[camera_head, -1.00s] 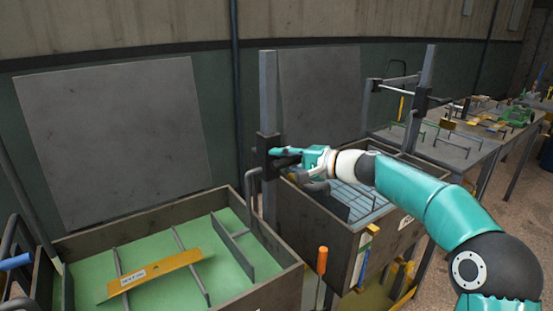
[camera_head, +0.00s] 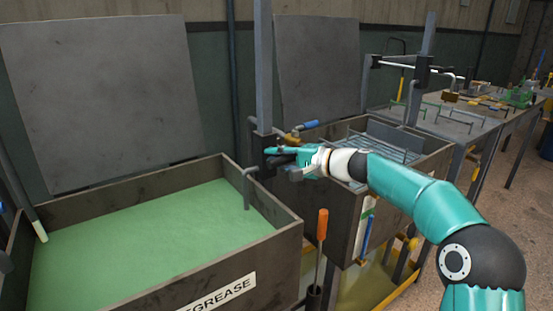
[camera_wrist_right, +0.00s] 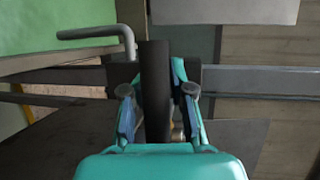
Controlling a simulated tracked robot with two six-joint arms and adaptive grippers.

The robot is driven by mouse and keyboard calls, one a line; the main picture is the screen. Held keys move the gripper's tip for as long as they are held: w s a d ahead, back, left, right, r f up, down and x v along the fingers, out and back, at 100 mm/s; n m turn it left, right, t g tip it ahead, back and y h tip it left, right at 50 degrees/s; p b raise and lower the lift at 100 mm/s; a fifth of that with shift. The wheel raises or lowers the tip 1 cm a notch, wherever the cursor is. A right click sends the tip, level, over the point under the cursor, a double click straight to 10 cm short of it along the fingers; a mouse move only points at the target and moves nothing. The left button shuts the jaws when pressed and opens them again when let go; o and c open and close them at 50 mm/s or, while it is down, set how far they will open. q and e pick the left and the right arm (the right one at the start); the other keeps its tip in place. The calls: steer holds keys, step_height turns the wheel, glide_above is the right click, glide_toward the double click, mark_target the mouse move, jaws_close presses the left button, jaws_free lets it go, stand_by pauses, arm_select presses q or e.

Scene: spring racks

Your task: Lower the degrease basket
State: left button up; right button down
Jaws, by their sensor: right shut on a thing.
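The degrease tank (camera_head: 232,172) is at the left in the head view, with green liquid (camera_head: 130,225) in it. No basket shows above the liquid; its bars and yellow piece are hidden. A dark carriage (camera_head: 261,145) sits low on the grey upright post (camera_head: 263,60), near the tank's rim level. A bent grey rod (camera_head: 247,185) goes from it down into the tank. My right gripper (camera_head: 280,157) is at the carriage. In the wrist view my right gripper (camera_wrist_right: 157,95) is shut on a dark handle (camera_wrist_right: 155,75) there. My left gripper is not in view.
A second tank (camera_head: 330,215) with a rack inside stands right of the post. An orange-handled tool (camera_head: 322,228) stands in front between the tanks. A workbench (camera_head: 460,125) with a smaller post and several parts is behind at right.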

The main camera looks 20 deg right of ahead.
steer(key=shift+d+f, duration=0.2)
steer(key=shift+f, duration=0.25)
steer(key=c, duration=1.1)
jaws_free()
steer(key=shift+d+r, duration=0.1)
steer(key=shift+r, duration=0.15)
steer(key=shift+s, duration=0.1)
steer(key=v, duration=1.1)
steer(key=shift+s+d, duration=0.25)
steer(key=shift+d, duration=0.05)
